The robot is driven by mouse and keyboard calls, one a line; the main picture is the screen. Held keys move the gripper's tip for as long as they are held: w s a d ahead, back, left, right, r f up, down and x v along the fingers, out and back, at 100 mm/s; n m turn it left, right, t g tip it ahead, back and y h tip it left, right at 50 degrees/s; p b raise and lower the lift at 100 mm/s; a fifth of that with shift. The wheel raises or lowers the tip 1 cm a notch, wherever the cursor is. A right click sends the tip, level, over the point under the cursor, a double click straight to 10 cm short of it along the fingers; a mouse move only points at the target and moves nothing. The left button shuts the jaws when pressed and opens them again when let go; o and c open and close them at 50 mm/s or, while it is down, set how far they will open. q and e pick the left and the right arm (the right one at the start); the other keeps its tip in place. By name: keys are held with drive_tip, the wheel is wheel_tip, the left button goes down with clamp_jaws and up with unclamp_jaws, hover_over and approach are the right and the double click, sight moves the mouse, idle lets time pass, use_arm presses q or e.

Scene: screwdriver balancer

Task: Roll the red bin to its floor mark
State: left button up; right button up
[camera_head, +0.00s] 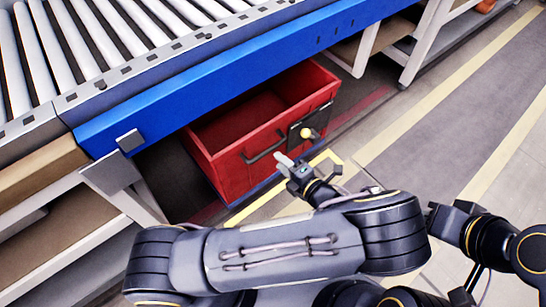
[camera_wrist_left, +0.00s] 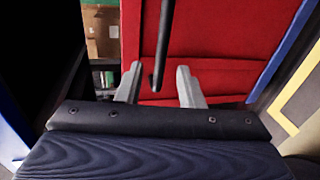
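The red bin (camera_head: 228,178) stands under the blue-edged conveyor, its front face out toward me, with a black bar handle (camera_head: 265,152) on that face. A yellow-outlined floor mark (camera_head: 328,158) shows just in front of the bin, partly hidden by my left arm. My left gripper (camera_head: 285,160) is just in front of the bin face, beside the handle. In the left wrist view its fingers (camera_wrist_left: 160,88) are apart, and the black handle bar (camera_wrist_left: 163,45) reaches into the gap between them. I cannot make out my right gripper's fingers at the right edge.
The roller conveyor (camera_head: 140,40) with its blue side rail (camera_head: 240,75) runs above the bin. Shelf legs (camera_head: 425,45) stand at the back right. Open grey floor (camera_head: 425,135) with yellow lines lies to the right.

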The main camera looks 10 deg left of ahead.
sight(268, 149)
use_arm(q)
drive_tip(key=shift+m, duration=0.3)
drive_tip(key=b+x, duration=0.3)
drive_tip(key=x, duration=0.4)
drive_tip(key=shift+w+a+f, duration=0.15)
drive_tip(key=shift+w+f, duration=0.05)
drive_tip(key=shift+w, duration=0.2)
clamp_jaws()
